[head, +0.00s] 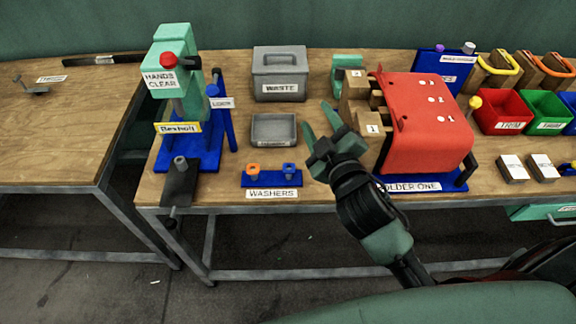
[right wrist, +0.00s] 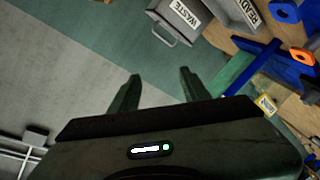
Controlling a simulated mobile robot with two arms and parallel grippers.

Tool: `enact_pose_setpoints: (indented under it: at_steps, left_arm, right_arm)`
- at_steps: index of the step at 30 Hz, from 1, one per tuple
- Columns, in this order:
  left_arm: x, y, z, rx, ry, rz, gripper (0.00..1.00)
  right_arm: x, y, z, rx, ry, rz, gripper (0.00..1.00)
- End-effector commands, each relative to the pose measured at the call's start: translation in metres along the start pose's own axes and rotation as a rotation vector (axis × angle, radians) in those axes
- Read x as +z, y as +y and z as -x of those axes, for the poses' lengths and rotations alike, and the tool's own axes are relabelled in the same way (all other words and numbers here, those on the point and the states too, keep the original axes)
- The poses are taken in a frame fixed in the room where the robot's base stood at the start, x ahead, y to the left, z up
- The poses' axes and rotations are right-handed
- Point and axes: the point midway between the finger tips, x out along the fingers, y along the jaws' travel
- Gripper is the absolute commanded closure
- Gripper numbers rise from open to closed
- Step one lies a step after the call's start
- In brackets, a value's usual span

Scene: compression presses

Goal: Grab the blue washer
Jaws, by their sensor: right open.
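The blue washer (head: 289,168) sits at the right end of a small blue stand (head: 272,180) labelled WASHERS, near the table's front edge. An orange washer (head: 253,168) sits at the stand's left end. My right gripper (head: 319,119) is open and empty, above the table to the right of and beyond the blue washer. In the right wrist view, its two fingers (right wrist: 161,74) are apart with nothing between them. That view shows the blue washer (right wrist: 285,10) at the upper right corner and the orange washer (right wrist: 302,55) below it. My left gripper is not in view.
A grey tray (head: 274,143) and a grey WASTE bin (head: 279,88) stand behind the washers. A green and blue press (head: 172,60) stands to the left. A red holder (head: 428,150) stands close to the right of my right gripper. Bare table surrounds the washer stand.

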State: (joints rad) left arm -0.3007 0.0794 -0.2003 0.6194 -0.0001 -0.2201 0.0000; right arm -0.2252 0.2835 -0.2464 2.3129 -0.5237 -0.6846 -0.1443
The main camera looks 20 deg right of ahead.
Motion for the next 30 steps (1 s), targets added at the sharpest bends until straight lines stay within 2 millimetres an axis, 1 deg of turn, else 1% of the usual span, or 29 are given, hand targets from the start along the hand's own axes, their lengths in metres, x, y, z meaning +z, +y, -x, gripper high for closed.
enact_pose_setpoints:
  at_steps: [1,2,3,5,6,7,9,10,11,12,14,15,17,18,20,21,22,23,24,25,26,27,29,30]
  left_arm:
    - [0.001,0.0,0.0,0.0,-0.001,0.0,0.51]
    - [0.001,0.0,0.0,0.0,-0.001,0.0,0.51]
    - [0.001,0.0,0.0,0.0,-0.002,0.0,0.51]
    - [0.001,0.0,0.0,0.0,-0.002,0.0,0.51]
    - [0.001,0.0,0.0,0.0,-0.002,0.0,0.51]
    - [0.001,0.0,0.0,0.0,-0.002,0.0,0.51]
    - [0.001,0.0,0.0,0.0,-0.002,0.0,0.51]
    - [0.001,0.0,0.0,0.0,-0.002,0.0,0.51]
    - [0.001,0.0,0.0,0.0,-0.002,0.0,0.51]
    - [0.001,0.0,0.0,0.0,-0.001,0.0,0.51]
    - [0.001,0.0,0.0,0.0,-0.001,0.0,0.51]
    - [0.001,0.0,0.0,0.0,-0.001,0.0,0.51]
    - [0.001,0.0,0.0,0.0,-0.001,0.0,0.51]
    - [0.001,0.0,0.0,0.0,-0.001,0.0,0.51]
    - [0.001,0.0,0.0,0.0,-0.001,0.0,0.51]
    - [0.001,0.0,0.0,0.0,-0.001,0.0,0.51]
    - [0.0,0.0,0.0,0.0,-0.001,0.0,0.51]
    - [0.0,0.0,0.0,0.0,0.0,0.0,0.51]
    - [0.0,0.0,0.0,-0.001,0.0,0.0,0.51]
    - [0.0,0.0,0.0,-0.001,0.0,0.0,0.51]
    - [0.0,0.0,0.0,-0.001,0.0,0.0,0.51]
    - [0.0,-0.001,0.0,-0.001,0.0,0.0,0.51]
    - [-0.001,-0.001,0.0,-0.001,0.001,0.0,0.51]
    - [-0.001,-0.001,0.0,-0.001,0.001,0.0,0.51]
  right_arm:
    - [-0.029,0.015,-0.009,0.056,0.111,0.082,0.54]
    - [-0.048,0.022,-0.012,0.091,0.185,0.139,0.54]
    - [-0.075,0.03,-0.013,0.136,0.288,0.22,0.54]
    - [-0.115,0.037,-0.01,0.204,0.45,0.357,0.54]
    - [-0.141,0.037,-0.006,0.243,0.556,0.45,0.54]
    - [-0.158,0.035,-0.001,0.272,0.635,0.523,0.54]
    - [-0.193,0.024,0.013,0.325,0.815,0.698,0.54]
    - [-0.205,0.017,0.019,0.344,0.891,0.776,0.54]
    - [-0.215,0.009,0.026,0.36,0.967,0.855,0.54]
    - [-0.225,-0.005,0.034,0.376,1.064,0.963,0.54]
    - [-0.232,-0.027,0.045,0.386,1.207,1.129,0.54]
    - [-0.231,-0.043,0.051,0.385,1.299,1.243,0.54]
    - [-0.222,-0.066,0.056,0.367,1.432,1.415,0.54]
    - [-0.211,-0.08,0.057,0.341,1.515,1.531,0.54]
    - [-0.188,-0.098,0.056,0.284,1.634,1.707,0.54]
    - [-0.169,-0.106,0.052,0.231,1.707,1.822,0.54]
    - [-0.153,-0.11,0.049,0.183,1.757,1.907,0.54]
    - [-0.137,-0.113,0.045,0.13,1.803,1.987,0.54]
    - [-0.114,-0.112,0.038,0.05,1.857,2.09,0.54]
    - [-0.097,-0.11,0.034,-0.014,1.892,2.159,0.54]
    - [-0.081,-0.107,0.029,-0.081,1.922,2.221,0.54]
    - [-0.061,-0.1,0.023,-0.172,1.953,2.295,0.54]
    - [-0.036,-0.089,0.016,-0.3,1.988,2.38,0.54]
    - [-0.022,-0.081,0.013,0.371,-1.973,-2.386,0.54]
